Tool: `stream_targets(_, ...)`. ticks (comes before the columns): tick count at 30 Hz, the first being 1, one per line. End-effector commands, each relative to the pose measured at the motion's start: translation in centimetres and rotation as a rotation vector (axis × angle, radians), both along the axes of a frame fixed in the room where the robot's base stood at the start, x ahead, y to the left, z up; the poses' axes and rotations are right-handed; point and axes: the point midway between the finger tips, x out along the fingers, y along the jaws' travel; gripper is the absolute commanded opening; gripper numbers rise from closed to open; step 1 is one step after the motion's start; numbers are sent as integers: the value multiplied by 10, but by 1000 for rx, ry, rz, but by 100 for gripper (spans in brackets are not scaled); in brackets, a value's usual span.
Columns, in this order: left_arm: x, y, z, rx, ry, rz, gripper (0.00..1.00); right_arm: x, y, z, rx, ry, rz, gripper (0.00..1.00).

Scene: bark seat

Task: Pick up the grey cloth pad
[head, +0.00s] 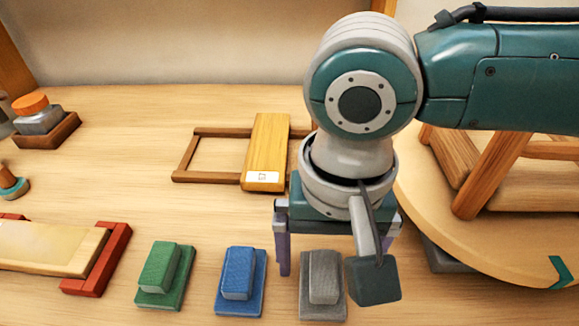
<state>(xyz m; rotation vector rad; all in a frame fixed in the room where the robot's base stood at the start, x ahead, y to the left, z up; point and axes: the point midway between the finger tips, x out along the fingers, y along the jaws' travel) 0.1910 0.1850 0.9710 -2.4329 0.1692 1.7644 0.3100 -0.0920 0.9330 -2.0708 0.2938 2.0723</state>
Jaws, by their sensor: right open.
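The grey cloth pad (322,285) lies on the wooden table at the lower middle, a block on a flat base of the same grey. My right gripper (325,262) points down above and around the pad's far part. Its left finger shows to the left of the pad and the other side is partly hidden by a dark part of my arm. The gripper is open, with nothing seen between its fingers. I cannot tell how far the fingertips are above the table. My left gripper is not in view.
A blue pad (240,281) and a green pad (165,275) lie left of the grey one. A wooden frame with a yellow board (266,150) lies behind. A round wooden board (500,240) with a wooden stand is at right. A red-ended tray (95,262) is at left.

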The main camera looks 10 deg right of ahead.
Motion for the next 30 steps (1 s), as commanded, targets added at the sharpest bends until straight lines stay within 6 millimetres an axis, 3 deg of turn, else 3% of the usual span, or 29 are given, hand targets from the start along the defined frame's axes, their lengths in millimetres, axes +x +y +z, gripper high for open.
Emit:
stream_targets(5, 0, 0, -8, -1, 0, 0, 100, 1, 2, -26, 0, 0, 0, 100)
stream_targets(13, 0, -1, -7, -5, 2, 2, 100, 1, 2, -28, 1, -1, 1, 100)
stream_targets(30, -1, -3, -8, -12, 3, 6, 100, 1, 1, -28, 1, -1, 1, 37)
